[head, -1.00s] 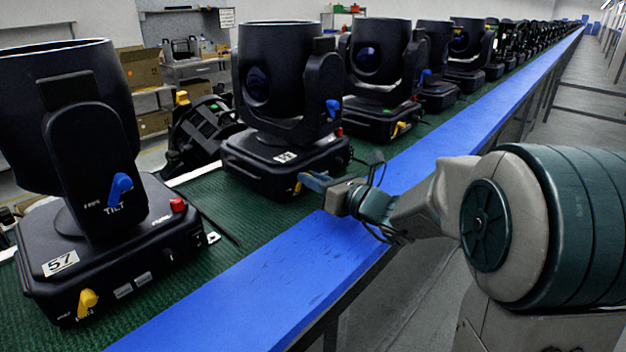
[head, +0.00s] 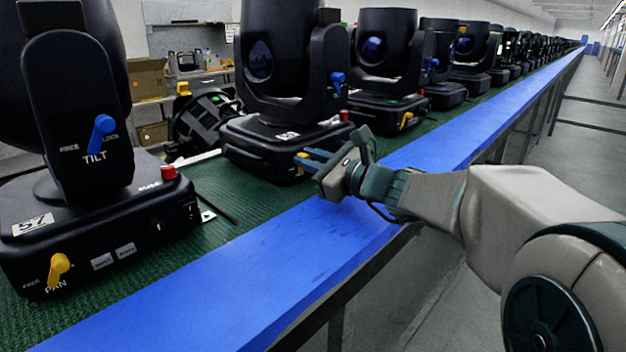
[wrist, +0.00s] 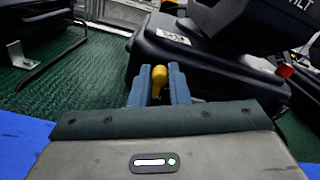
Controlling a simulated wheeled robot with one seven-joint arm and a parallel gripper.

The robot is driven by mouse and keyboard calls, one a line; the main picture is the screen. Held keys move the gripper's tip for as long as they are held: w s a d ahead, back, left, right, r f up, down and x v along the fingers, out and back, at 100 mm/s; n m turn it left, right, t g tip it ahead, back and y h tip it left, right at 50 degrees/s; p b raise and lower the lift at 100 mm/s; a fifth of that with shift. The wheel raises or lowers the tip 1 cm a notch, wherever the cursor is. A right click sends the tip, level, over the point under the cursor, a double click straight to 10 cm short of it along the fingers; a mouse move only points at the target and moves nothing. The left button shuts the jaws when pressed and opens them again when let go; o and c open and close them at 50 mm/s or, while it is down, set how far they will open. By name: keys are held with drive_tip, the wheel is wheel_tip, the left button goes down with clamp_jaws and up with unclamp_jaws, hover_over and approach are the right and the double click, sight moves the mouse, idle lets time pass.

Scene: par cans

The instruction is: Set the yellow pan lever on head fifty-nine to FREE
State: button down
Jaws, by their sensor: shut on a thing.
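The second head in the row, a black moving light (head: 280,150), bears a white number label (head: 287,136) that is too small to read surely. Its yellow pan lever (wrist: 159,76) is low on the front of its base. My gripper (wrist: 159,92) is shut on this lever, with one blue finger on each side of it. The lever also shows at the fingertips in the head view (head: 301,156). The fingers hide the FREE and LOCK marks around it. The head's blue tilt lever (head: 338,80) is higher up on its arm.
A nearer head labelled 57 (head: 33,224) stands at the left with its own yellow lever (head: 59,268). A red switch (wrist: 285,71) sits on the gripped head's base. Several more heads run back along the green mat (head: 225,190). The blue table edge strip (head: 270,265) is clear.

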drive_tip(key=n+b, duration=0.2)
drive_tip(key=b, duration=0.1)
drive_tip(key=f+n+b, duration=0.1)
drive_tip(key=shift+s+a+b, duration=0.25)
drive_tip(key=shift+s+b, duration=0.1)
drive_tip(key=shift+s+a+r+n+b, duration=0.15)
drive_tip(key=shift+n+b, duration=0.85)
drive_tip(key=shift+b, duration=0.2)
drive_tip(key=c, duration=1.4)
unclamp_jaws()
drive_tip(key=shift+s+r, duration=0.1)
drive_tip(key=p+v, duration=0.1)
drive_tip(key=v, duration=1.2)
drive_tip(key=shift+s+d+p, duration=0.25)
drive_tip(key=shift+p, duration=0.1)
